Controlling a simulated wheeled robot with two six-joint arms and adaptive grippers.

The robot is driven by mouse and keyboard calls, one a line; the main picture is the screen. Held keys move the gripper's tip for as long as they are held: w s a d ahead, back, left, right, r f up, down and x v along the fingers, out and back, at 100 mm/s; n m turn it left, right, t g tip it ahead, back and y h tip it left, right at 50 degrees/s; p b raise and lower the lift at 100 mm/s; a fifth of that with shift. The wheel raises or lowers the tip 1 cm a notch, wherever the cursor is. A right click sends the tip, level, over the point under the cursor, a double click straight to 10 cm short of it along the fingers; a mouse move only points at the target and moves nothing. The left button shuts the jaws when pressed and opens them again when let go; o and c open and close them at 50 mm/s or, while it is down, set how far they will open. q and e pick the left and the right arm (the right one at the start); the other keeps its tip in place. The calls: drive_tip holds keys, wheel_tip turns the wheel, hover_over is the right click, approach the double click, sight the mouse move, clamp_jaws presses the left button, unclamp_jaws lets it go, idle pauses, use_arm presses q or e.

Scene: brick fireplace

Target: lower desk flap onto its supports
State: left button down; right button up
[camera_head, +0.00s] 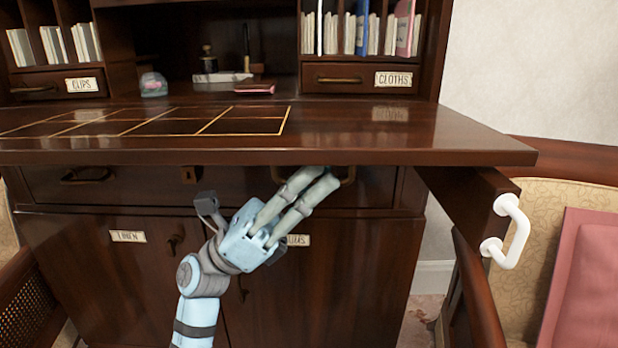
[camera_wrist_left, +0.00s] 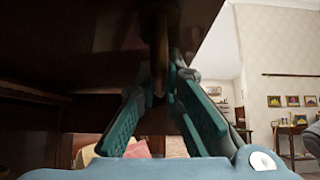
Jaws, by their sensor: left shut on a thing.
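The dark wooden desk flap (camera_head: 420,138) lies about level across the front of the desk, with gold grid lines on its top. A pulled-out wooden support (camera_head: 462,200) with a white handle (camera_head: 511,231) shows under its right end; I cannot tell if they touch. The left support is not visible. My left gripper (camera_head: 323,178) is below the flap's front edge, in front of the drawer, its fingers pointing up and right. It is shut on a brass drawer handle (camera_head: 347,179); the handle shows as a bar between the fingers in the wrist view (camera_wrist_left: 160,45). My right gripper is not in view.
Cupboard doors stand below the drawer. A chair with a pink cushion (camera_head: 588,285) is close on the right, and a cane-sided chair (camera_head: 25,305) on the left. Pigeonholes with books and small drawers rise behind the flap. A pink booklet (camera_head: 255,87) lies at the back.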

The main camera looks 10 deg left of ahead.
use_arm(q)
drive_tip(key=c, duration=2)
unclamp_jaws()
drive_tip(key=shift+w+t, duration=0.1)
drive_tip(key=shift+t, duration=0.2)
drive_tip(key=shift+a, duration=0.1)
drive_tip(key=v, duration=1.2)
